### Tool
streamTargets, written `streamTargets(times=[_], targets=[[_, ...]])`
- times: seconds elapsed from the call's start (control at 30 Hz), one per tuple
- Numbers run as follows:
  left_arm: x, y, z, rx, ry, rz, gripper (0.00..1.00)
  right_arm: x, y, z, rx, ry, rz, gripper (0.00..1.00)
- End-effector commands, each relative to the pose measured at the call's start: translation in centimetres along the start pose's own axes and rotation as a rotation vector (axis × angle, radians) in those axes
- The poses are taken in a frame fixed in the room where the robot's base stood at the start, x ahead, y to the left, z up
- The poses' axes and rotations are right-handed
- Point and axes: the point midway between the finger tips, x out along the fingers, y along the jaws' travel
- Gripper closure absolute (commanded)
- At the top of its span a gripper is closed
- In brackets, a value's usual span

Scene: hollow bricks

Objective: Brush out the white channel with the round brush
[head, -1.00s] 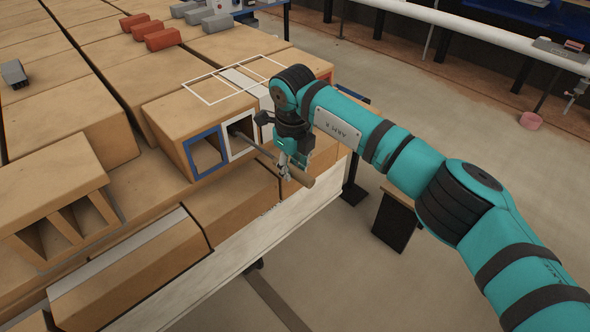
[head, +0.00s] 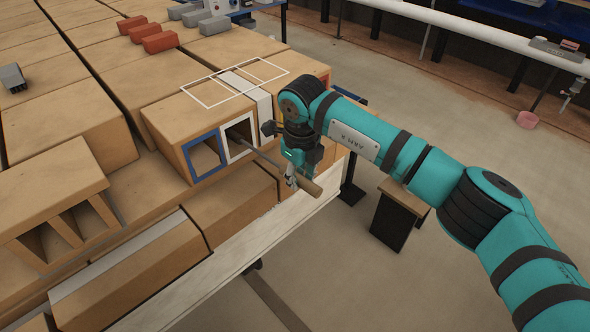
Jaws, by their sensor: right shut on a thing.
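The hollow brick (head: 185,112) lies on the brick stack, its open end facing the front right. A blue frame (head: 190,161) rims its left channel and a white frame (head: 224,147) rims the channel to the right of it. My right gripper (head: 290,177) is shut on the wooden handle of the round brush (head: 305,185). The brush's thin rod (head: 262,155) runs from the gripper to the white-framed opening. I cannot see the bristles clearly at the mouth of the channel. My left gripper is not in view.
Several bricks fill the left, among them one with open channels (head: 62,205). Red blocks (head: 158,42) and grey blocks (head: 214,25) lie at the back. A pale board edge (head: 255,243) bounds the stack; open floor lies to the right.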

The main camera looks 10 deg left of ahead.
Motion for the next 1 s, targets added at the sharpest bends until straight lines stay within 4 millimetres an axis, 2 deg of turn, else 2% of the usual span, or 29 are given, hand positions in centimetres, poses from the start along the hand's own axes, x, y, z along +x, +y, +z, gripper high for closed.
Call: streamTargets(times=[0.1, 0.7, 1.0], targets=[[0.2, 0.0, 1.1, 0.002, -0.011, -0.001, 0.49, -0.2, -0.1, -0.8, 0.000, -0.001, -0.001, 1.00], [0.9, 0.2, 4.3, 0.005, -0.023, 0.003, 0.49, -0.6, 0.3, -4.9, 0.000, 0.000, 0.000, 1.00], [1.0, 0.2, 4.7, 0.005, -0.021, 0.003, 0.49, -0.6, 0.4, -5.4, 0.000, 0.000, 0.000, 1.00]])
